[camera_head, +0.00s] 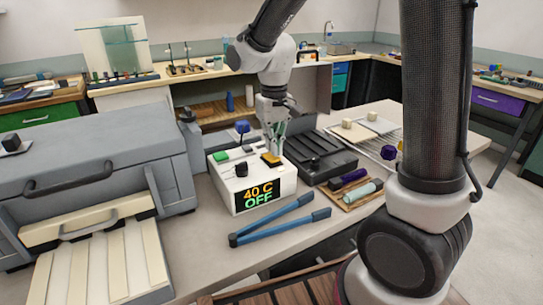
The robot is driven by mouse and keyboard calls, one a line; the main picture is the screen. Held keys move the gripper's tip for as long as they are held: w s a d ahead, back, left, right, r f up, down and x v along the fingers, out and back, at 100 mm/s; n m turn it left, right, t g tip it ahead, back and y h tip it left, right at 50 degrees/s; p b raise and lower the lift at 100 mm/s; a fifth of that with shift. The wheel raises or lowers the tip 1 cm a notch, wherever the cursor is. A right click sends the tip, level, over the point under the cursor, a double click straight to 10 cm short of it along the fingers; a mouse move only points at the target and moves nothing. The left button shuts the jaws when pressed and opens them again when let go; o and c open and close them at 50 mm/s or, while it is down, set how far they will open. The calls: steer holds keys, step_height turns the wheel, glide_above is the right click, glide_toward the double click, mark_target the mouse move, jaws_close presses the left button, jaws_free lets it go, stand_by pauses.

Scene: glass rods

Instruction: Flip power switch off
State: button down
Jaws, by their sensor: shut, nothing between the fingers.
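A white control box (222,186) stands on the bench in the middle of the head view. No label shows which is the power switch. My gripper (275,151) is shut and empty, pointing down just over the orange-yellow piece. I cannot tell whether the fingertips touch it.
Blue-handled tongs (280,227) lie in front of the box. A black ribbed tray (310,155) and a wooden tray with rolls (358,192) are to its right. A large grey machine (90,160) stands left. Bare bench shows in front.

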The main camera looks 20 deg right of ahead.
mark_target(274, 158)
steer(key=shift+f, duration=1.15)
stand_by(0.4)
steer(key=shift+r, duration=3.55)
steer(key=s, duration=0.1)
steer(key=s+d, duration=0.1)
steer(key=s+f, duration=0.1)
steer(key=shift+d+n+g, duration=0.2)
steer(key=shift+n+g, duration=0.1)
steer(key=shift+n, duration=0.1)
steer(key=s+d+r+m+t, duration=0.1)
steer(key=s+d+r+t, duration=0.1)
steer(key=s+d+r, duration=0.2)
steer(key=s+d+r+m+t, duration=0.2)
steer(key=s+d+r+t, duration=0.1)
steer(key=s+d, duration=0.6)
steer(key=s+r, duration=0.1)
steer(key=s, duration=0.3)
steer(key=shift+d, duration=0.25)
